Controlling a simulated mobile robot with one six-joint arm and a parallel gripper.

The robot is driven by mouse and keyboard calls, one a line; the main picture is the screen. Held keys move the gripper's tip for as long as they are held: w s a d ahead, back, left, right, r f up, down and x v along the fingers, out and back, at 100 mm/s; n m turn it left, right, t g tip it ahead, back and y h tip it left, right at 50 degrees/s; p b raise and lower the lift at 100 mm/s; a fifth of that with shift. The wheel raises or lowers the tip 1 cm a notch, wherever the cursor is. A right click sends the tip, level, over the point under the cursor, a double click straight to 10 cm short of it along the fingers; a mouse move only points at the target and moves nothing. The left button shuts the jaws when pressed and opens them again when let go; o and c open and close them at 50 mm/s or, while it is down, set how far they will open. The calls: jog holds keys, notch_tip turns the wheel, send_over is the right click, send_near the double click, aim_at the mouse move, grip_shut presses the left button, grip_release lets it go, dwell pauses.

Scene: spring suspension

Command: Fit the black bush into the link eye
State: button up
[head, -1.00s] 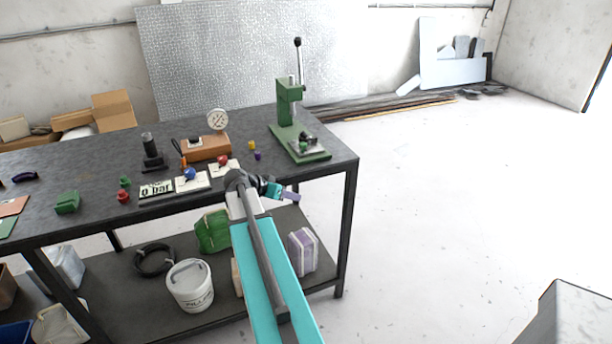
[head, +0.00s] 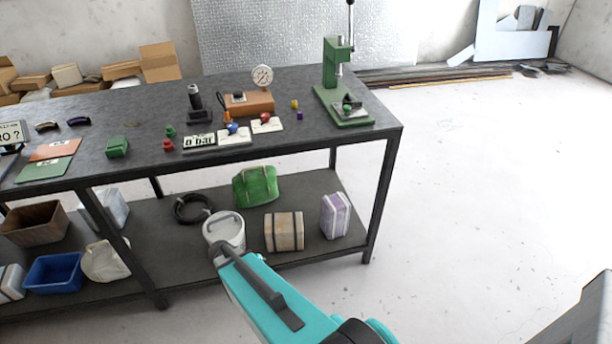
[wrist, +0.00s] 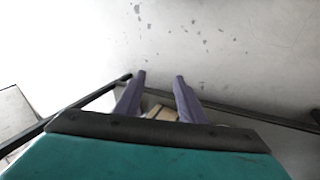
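A green arbor press (head: 338,70) stands at the right end of the bench. On its base is a small dark and grey part (head: 349,105) with a bit of green; I cannot tell whether this is the link with its eye. A small yellow cylinder (head: 295,104) and a small purple one (head: 299,115) stand left of the press. I cannot make out a black bush for certain. In the wrist view my gripper (wrist: 160,77) has its two purple fingers apart with nothing held between them. In the head view the fingers do not show; my arm is low in front of the bench.
The shelf below holds a white bucket (head: 224,228), a striped crate (head: 284,231) and bags. Floor at right is clear.

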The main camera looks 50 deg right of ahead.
jog(key=s+a+f+n+g+y, duration=0.1)
jog(key=s+a+f+n, duration=0.3)
jog(key=s+a, duration=0.5)
jog(key=s+a+f+n+g+y, duration=0.2)
jog(key=s+a+f+n+y, duration=0.1)
jog(key=s+a, duration=0.6)
jog(key=shift+s+a+f+n+y, duration=0.3)
jog(key=shift+a+f+n+y, duration=0.1)
jog(key=shift+a+f+n, duration=0.55)
jog(key=shift+c, duration=0.6)
jog(key=shift+r, duration=0.1)
